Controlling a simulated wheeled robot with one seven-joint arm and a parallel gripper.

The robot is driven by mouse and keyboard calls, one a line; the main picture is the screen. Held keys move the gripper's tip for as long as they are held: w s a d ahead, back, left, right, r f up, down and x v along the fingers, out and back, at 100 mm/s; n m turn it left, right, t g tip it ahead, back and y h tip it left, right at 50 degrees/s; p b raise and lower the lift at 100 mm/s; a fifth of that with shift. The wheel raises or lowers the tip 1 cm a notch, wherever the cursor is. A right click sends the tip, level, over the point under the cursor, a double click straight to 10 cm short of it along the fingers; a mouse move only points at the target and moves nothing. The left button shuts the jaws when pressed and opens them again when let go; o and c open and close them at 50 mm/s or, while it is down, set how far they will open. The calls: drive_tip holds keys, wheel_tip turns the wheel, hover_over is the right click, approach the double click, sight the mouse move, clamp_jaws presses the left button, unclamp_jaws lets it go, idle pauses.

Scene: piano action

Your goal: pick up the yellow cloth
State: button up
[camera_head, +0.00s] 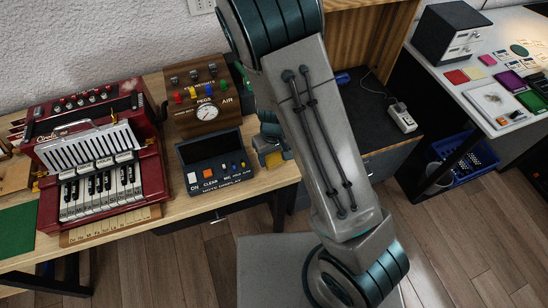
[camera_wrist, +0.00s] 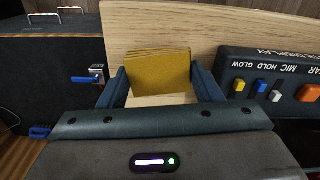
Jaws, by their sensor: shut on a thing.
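The yellow cloth (camera_wrist: 158,70) is a folded, layered mustard-coloured block between the two fingers of my gripper (camera_wrist: 160,88) in the wrist view. The fingers are shut on its left and right sides. Pale wood of the table (camera_wrist: 200,35) shows behind and below it. In the head view, my gripper (camera_head: 272,148) is at the table's right end, just right of the note display box, with a bit of the yellow cloth (camera_head: 274,159) showing. The arm hides part of this area. I cannot tell whether the cloth touches the table.
The note display box (camera_head: 215,160) stands close left of my gripper, with the gauge panel (camera_head: 205,100) behind it. A red keyboard instrument (camera_head: 100,150) is farther left. A dark cabinet (camera_head: 385,120) stands right, and a white desk (camera_head: 470,80) beyond it.

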wheel_tip(320, 180, up, 2)
drive_tip(key=shift+r, duration=0.1)
drive_tip(key=s+r+b, duration=0.4)
drive_tip(key=s+r, duration=0.2)
drive_tip(key=s, duration=0.5)
drive_tip(key=shift+s+d+r+b, duration=0.15)
drive_tip(key=shift+s+b, duration=0.2)
drive_tip(key=shift+b, duration=0.05)
drive_tip(key=o, duration=0.4)
drive_tip(key=c, duration=0.3)
drive_tip(key=shift+w, duration=0.1)
